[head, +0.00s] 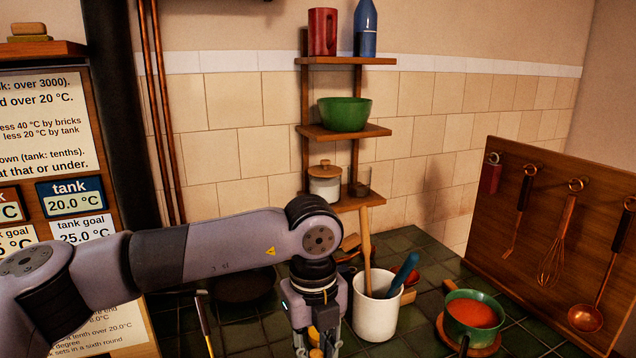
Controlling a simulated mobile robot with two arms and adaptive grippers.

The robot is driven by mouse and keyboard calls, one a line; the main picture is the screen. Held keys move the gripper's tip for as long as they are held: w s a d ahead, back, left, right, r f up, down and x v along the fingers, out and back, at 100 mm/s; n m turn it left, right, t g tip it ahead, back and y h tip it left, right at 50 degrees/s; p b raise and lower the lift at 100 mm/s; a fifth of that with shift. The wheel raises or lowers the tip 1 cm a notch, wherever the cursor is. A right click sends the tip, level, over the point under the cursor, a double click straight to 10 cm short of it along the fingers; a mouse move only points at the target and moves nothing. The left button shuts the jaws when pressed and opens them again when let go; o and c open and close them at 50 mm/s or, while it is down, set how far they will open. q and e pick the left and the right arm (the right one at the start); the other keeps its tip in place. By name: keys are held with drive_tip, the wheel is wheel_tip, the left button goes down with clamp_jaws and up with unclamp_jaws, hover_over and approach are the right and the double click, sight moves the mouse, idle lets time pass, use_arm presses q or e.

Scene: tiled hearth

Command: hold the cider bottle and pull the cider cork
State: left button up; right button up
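My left arm reaches in from the left, and its gripper (318,345) points down at the bottom edge of the head view, left of the white crock. Its fingertips are cut off by the frame, so I cannot tell whether it is open or shut. A small yellow-orange bit shows between its fingers; I cannot tell what it is. I see no bottle that I can name as the cider bottle, and no cider cork. A blue bottle (365,32) stands upright on the top shelf, far from the gripper. My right gripper is not in view.
A white crock (377,312) with utensils stands close right of my gripper. A green pan of orange soup (474,314) and a rack of hanging utensils (545,215) are at right. Shelves hold a red jug (322,32) and green bowl (344,114).

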use_arm(q)
clamp_jaws()
drive_tip(key=o, duration=0.8)
unclamp_jaws()
drive_tip(key=shift+o, duration=0.2)
